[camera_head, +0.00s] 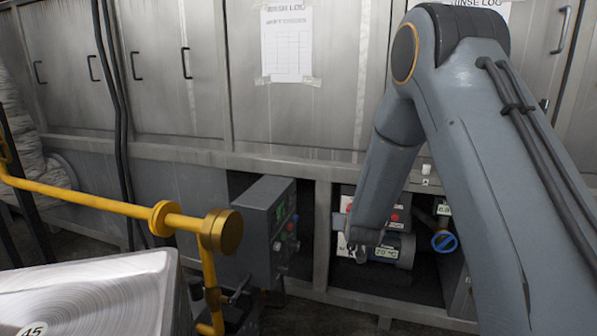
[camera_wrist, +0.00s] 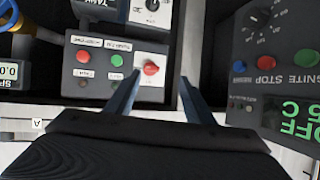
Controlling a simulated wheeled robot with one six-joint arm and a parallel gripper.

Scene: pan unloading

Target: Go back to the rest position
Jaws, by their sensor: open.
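My gripper (camera_wrist: 159,76) is open in the wrist view, its two dark fingers apart on either side of a red knob (camera_wrist: 151,68) on a white plate. I see nothing held between the fingers. Whether they touch the knob I cannot tell. The knob sits on a grey control panel (camera_wrist: 95,57) with red and green buttons. In the head view my arm reaches down from the right, and my gripper (camera_head: 355,248) is low in front of the recessed panel (camera_head: 395,217), small and partly hidden by my wrist.
A control box (camera_head: 262,225) with a green display juts out left of my gripper; it also shows in the wrist view (camera_wrist: 268,80). A blue valve wheel (camera_head: 444,242) is to the right. A yellow pipe (camera_head: 110,203) and a shiny metal surface (camera_head: 95,285) marked 45 are at left.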

